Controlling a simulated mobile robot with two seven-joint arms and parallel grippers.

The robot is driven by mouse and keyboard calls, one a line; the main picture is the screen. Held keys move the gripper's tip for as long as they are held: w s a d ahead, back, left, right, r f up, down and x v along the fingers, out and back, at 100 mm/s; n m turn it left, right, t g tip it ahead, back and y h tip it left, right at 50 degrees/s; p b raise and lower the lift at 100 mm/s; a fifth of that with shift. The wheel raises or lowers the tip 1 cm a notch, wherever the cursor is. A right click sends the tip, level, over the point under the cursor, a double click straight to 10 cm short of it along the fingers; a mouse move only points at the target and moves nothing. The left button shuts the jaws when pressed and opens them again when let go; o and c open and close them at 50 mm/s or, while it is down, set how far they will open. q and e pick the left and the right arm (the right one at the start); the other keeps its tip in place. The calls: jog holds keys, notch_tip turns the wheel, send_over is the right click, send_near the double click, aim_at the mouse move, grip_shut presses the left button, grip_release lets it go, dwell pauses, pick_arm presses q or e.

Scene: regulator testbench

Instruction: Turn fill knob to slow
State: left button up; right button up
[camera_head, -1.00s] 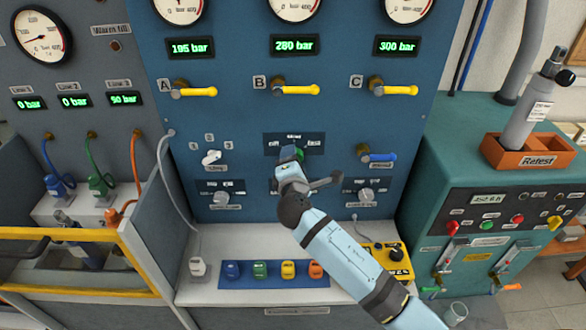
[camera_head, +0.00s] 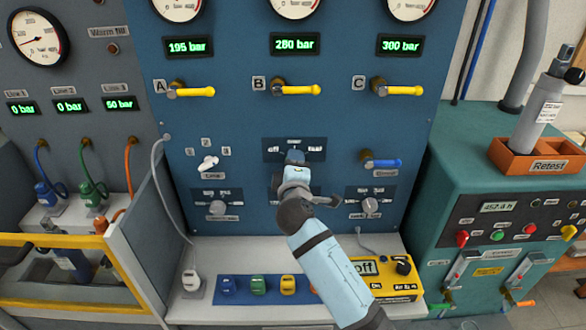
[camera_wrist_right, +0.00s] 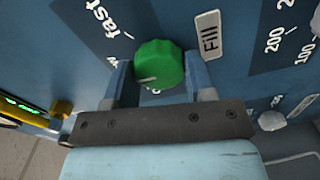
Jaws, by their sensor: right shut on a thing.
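The green fill knob (camera_wrist_right: 157,65) is on the blue panel in the right wrist view, beside the "Fill" label (camera_wrist_right: 208,35). My right gripper (camera_wrist_right: 159,77) is shut on the knob, with one finger on each side. A pale pointer line on the knob points left and slightly down. The word "fast" (camera_wrist_right: 100,20) shows at upper left; lettering below it is partly hidden by the left finger. In the head view my right gripper (camera_head: 295,158) is at the panel's middle and hides the knob. My left gripper is not in view.
Yellow valve handles A, B and C (camera_head: 295,89) are above. A selector knob (camera_head: 208,163) is at left, a blue handle (camera_head: 382,163) at right, and grey knobs flank my arm (camera_head: 217,207). Colored blocks (camera_head: 258,285) and a yellow box (camera_head: 385,280) stand on the shelf below.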

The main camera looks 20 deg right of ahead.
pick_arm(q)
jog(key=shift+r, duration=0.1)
pick_arm(e)
jog(key=o, duration=0.9)
jog(key=shift+o, duration=0.2)
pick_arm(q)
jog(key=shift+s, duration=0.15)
pick_arm(e)
jog(key=shift+s, duration=0.1)
